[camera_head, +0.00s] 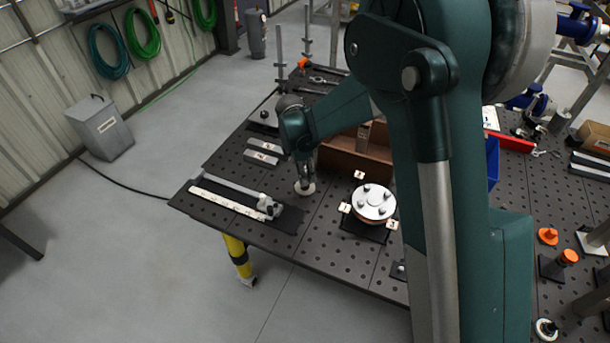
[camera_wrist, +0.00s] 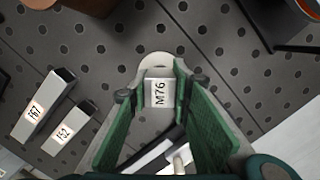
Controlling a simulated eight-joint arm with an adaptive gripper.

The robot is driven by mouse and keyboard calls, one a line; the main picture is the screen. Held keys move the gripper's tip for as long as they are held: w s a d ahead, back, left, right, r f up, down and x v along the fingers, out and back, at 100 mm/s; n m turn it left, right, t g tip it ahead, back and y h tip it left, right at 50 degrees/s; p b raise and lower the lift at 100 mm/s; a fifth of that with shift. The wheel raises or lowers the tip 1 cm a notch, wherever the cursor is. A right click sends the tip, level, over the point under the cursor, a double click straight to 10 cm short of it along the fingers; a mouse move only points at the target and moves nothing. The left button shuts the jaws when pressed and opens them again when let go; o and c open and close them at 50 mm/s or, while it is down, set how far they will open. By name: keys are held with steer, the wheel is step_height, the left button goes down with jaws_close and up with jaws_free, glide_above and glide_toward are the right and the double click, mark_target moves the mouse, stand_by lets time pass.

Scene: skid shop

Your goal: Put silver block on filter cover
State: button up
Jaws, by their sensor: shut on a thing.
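My gripper (camera_head: 304,172) is low over the table, left of the filter cover. In the wrist view its green fingers (camera_wrist: 161,85) are shut on the silver block (camera_wrist: 158,93), which carries a white label M76. A pale round disc (camera_head: 305,188) is right under the block; I cannot tell whether they touch. The filter cover (camera_head: 374,201) is a round silver lid with several knobs, right of my gripper. It sits on a round body over a dark plate with numbered white tags. A dark orange-edged part of this assembly shows at the wrist view's upper right (camera_wrist: 300,32).
Two labelled silver bars (camera_head: 266,145) lie behind my gripper to the left. A long pale ruler-like strip (camera_head: 225,200) lies on a dark mat at the front left. A brown open box (camera_head: 345,160) stands behind the filter assembly. Bare perforated table lies between disc and filter.

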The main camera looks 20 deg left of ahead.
steer(key=shift+f, duration=0.3)
steer(key=o, duration=1)
steer(key=shift+r, duration=0.15)
steer(key=r, duration=0.4)
steer(key=s+r, duration=0.1)
steer(key=r, duration=0.3)
steer(key=a+r, duration=0.1)
steer(key=r, duration=0.3)
steer(key=shift+s+a, duration=0.1)
steer(key=shift+s, duration=0.05)
stand_by(0.4)
